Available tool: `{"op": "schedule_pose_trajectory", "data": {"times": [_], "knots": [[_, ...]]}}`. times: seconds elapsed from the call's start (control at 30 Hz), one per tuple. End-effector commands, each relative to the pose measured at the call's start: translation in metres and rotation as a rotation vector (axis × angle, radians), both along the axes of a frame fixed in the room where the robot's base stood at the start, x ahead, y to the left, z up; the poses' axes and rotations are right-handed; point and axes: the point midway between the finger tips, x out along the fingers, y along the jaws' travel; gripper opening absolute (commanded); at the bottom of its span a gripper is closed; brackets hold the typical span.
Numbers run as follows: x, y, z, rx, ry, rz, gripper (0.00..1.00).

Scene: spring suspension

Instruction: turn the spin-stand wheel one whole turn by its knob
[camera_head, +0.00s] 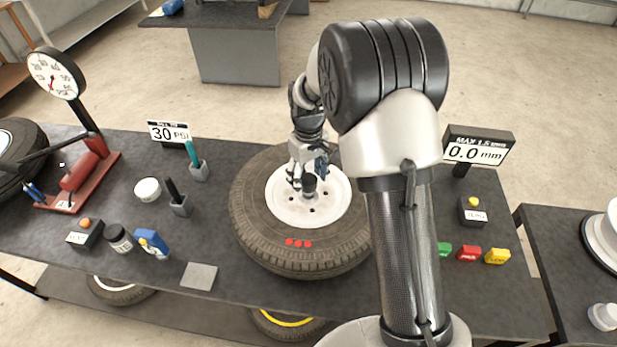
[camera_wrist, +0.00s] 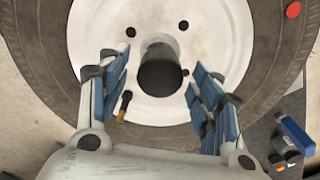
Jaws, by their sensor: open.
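The wheel is a black tyre (camera_head: 258,240) with a white rim (camera_head: 330,210), lying flat on the dark bench. A dark cylindrical knob (camera_head: 309,184) stands up from the middle of the rim; it also shows in the wrist view (camera_wrist: 160,70). My gripper (camera_head: 306,176) is above the rim at the knob. In the wrist view my gripper (camera_wrist: 158,66) is open, with its blue-padded fingers on either side of the knob and visible gaps at both sides. My arm hides the tyre's right edge.
A readout showing 0.0 mm (camera_head: 475,152) stands at the back right. Green, red and yellow blocks (camera_head: 468,254) lie right of my arm. A valve stem (camera_wrist: 125,102) sticks up from the rim near my left finger. Bottles, cups and a gauge stand (camera_head: 75,175) fill the bench's left.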

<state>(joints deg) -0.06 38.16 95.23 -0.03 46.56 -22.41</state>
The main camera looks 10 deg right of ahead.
Motion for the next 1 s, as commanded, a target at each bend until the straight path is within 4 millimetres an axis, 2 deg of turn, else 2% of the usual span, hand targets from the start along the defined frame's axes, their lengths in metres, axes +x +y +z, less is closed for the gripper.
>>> {"op": "schedule_pose_trajectory", "data": {"times": [0.23,1.0], "knots": [[-0.0001,0.0001,-0.0002,0.000,0.000,0.000,0.58],[-0.0001,0.0001,0.0001,0.000,0.000,0.000,0.06]]}}
